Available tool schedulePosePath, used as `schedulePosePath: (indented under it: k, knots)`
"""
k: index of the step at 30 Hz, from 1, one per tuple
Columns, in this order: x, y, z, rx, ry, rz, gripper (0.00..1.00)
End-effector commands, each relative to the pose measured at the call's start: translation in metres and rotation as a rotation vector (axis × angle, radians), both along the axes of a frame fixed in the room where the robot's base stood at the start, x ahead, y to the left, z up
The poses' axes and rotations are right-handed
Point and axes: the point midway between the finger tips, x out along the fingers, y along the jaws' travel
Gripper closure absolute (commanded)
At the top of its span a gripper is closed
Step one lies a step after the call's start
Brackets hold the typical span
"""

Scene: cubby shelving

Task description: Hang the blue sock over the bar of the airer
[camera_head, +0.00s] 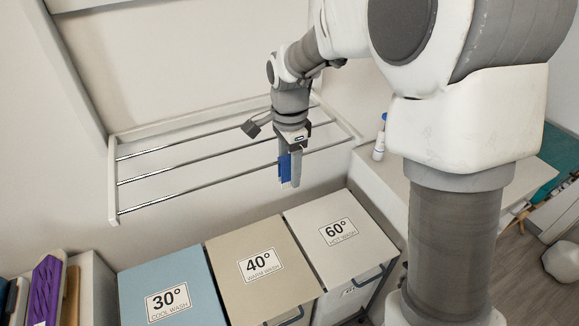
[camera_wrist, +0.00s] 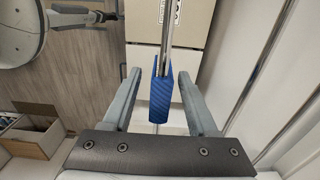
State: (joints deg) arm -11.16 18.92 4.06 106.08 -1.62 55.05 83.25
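The blue sock (camera_wrist: 161,98) hangs folded over a metal bar of the airer (camera_wrist: 168,38) in the wrist view. In the head view the sock (camera_head: 284,168) shows as a narrow blue strip with a pale lower end, at the front bar of the wall airer (camera_head: 113,180). My gripper (camera_head: 291,178) points down at this bar, toward its right part. In the wrist view its two fingers (camera_wrist: 160,74) stand apart on either side of the sock, with a visible gap on each side. My gripper partly hides the sock in the head view.
Three laundry bins stand below the airer: blue 30° (camera_head: 170,280), beige 40° (camera_head: 235,245) and pale 60° (camera_head: 320,215). A white bottle (camera_head: 379,145) stands on the counter at the right. A purple item (camera_head: 46,290) is at the lower left. The airer's left part is bare.

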Motion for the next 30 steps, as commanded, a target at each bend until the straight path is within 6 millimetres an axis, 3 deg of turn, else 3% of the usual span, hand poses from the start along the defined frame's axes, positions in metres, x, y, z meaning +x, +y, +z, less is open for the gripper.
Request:
schedulePosePath:
  k: [11, 30]
  knots:
    - [0.001, 0.0, 0.011, 0.001, -0.002, 0.0, 0.42]
    - [0.0, 0.0, 0.152, 0.001, -0.003, 0.0, 0.42]
